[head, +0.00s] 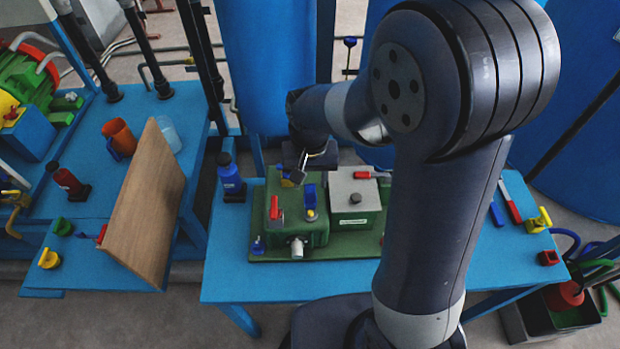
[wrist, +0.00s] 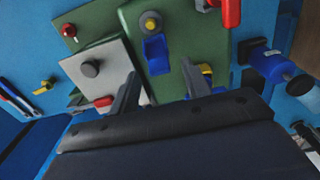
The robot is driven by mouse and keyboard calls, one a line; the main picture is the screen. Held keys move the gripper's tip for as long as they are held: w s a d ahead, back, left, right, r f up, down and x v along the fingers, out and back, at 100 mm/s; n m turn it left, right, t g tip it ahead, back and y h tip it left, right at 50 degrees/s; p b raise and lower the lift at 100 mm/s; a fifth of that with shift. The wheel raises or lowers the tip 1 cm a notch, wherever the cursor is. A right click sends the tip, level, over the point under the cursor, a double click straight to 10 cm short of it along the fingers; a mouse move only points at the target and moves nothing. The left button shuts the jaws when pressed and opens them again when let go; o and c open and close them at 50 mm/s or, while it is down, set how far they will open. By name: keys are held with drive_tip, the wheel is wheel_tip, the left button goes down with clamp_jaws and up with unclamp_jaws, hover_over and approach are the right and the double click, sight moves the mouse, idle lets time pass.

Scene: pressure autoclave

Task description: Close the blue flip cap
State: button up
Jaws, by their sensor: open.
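A blue flap-like part (head: 310,195), which looks like the flip cap, stands up on the green housing (head: 318,236) beside a small yellow disc (head: 312,215). In the wrist view the blue flap (wrist: 156,55) lies just ahead of my fingers, with the yellow knob (wrist: 150,23) beyond it. My gripper (head: 299,172) is above the back edge of the housing. In the wrist view my gripper (wrist: 160,88) is open, its two fingers apart with nothing between them. The fingers look apart from the flap; its hinge is unclear.
A red lever (head: 276,207) stands left of the flap. A grey box (head: 354,192) with a black knob is on the right. A blue bottle (head: 230,177) stands left of the green unit. Another blue-and-yellow part (wrist: 206,72) sits close by my right finger in the wrist view.

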drive_tip(key=shift+f, duration=0.4)
drive_tip(key=shift+c, duration=0.3)
clamp_jaws()
